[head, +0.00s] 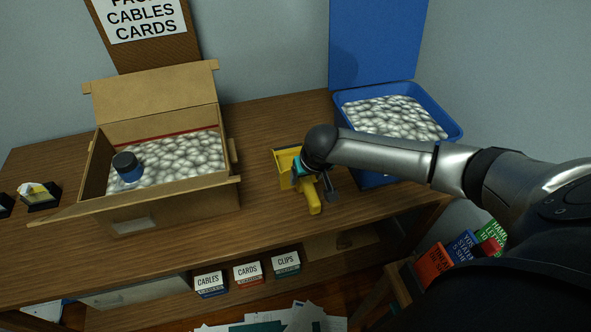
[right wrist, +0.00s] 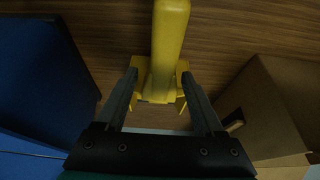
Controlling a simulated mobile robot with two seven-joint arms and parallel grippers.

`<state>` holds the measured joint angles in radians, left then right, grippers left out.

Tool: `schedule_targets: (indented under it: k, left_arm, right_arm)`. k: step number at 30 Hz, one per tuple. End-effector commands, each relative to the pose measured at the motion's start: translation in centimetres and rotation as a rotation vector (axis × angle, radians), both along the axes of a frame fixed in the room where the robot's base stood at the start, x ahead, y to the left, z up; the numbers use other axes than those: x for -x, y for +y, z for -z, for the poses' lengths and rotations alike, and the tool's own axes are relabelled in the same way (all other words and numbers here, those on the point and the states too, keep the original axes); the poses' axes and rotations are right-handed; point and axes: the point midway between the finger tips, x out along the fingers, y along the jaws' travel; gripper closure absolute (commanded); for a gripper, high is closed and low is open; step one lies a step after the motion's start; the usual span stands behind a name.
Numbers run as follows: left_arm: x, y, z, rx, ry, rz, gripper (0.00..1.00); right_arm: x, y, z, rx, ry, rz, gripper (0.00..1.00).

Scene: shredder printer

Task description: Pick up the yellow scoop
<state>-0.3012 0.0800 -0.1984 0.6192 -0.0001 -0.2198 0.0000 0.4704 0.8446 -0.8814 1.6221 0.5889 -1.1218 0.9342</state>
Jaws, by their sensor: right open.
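The yellow scoop (head: 313,197) lies on the wooden table between the cardboard box and the blue bin, its handle pointing to the table's front edge. My right gripper (head: 315,185) is over it, and part of the scoop is hidden behind the gripper and wrist. In the right wrist view the scoop's handle (right wrist: 169,45) runs up from between the two fingers. My right gripper (right wrist: 167,90) is open, with one finger on each side of the scoop near the handle's base. I cannot tell whether the fingers touch it. My left gripper is not in view.
An open cardboard box (head: 190,207) of pale filler, with a dark-capped jar (head: 128,168) in it, stands left. A blue bin (head: 447,122) of similar filler stands right, close to my arm. Labelled boxes (head: 247,275) sit on the shelf below.

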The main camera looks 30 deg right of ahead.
Motion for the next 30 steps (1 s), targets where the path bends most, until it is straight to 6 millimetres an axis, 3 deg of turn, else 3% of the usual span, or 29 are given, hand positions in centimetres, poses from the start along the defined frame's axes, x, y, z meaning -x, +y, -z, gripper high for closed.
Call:
schedule_targets:
  k: [10,21,30]
  left_arm:
    - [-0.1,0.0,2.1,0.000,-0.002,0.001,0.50]
    - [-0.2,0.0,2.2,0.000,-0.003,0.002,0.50]
    - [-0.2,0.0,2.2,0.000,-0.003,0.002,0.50]
  right_arm:
    - [-1.8,-0.2,4.0,-0.001,0.002,0.001,0.30]
    - [-2.1,-0.3,4.6,0.000,0.001,0.000,0.30]
    - [-2.0,-0.3,4.6,0.000,0.002,0.000,0.63]
